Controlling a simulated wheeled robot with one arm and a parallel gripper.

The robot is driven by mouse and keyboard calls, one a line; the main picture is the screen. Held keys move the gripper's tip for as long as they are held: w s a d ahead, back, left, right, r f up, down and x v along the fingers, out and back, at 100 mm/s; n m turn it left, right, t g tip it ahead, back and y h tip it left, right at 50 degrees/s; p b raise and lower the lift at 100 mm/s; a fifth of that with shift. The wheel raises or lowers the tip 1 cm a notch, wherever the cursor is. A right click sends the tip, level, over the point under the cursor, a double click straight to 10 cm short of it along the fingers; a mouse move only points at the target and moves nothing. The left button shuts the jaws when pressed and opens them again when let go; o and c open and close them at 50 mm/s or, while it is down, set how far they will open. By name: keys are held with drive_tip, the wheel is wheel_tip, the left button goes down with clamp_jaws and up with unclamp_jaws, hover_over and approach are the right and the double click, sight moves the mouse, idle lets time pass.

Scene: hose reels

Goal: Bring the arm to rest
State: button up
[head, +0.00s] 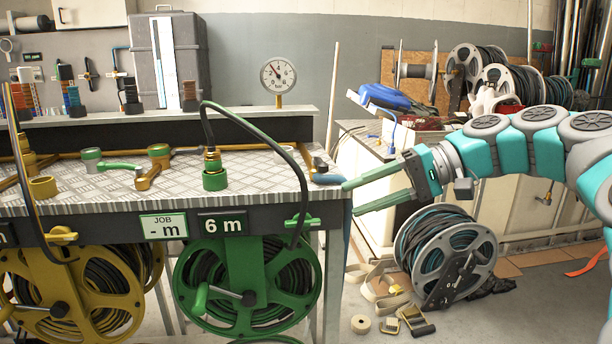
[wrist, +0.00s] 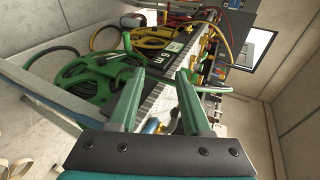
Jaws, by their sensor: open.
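My gripper (head: 352,197) is at the right end of the workbench, its two green fingers apart and pointing left towards the bench corner. Nothing shows between the fingers. The arm reaches in from the right edge of the head view, held above the floor. In the wrist view my gripper (wrist: 160,80) is also open, with the bench and the green reel (wrist: 97,85) beyond the fingers. A blue-handled tool (head: 326,178) lies at the bench's right end, close to the fingertips; whether they touch cannot be told.
The green reel (head: 247,290) and yellow reel (head: 70,295) hang under the bench (head: 120,206). A black hose loops from a green-based fitting (head: 214,180) down the bench front. A teal hose reel (head: 445,255), straps (head: 385,280) and tape stand on the floor below the arm.

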drive_tip(key=s+a+f+g+h, duration=0.1)
drive_tip(key=s+a+f+h, duration=0.2)
drive_tip(key=s+f, duration=0.4)
drive_tip(key=s+a+f+g+h, duration=0.1)
drive_tip(key=s+a+f+h, duration=0.25)
drive_tip(key=s+f, duration=0.3)
drive_tip(key=s+d+f+h, duration=0.6)
drive_tip(key=s+d+f, duration=0.6)
drive_tip(key=s+f, duration=0.3)
drive_tip(key=shift+s+f+h, duration=0.35)
drive_tip(key=shift+s, duration=0.5)
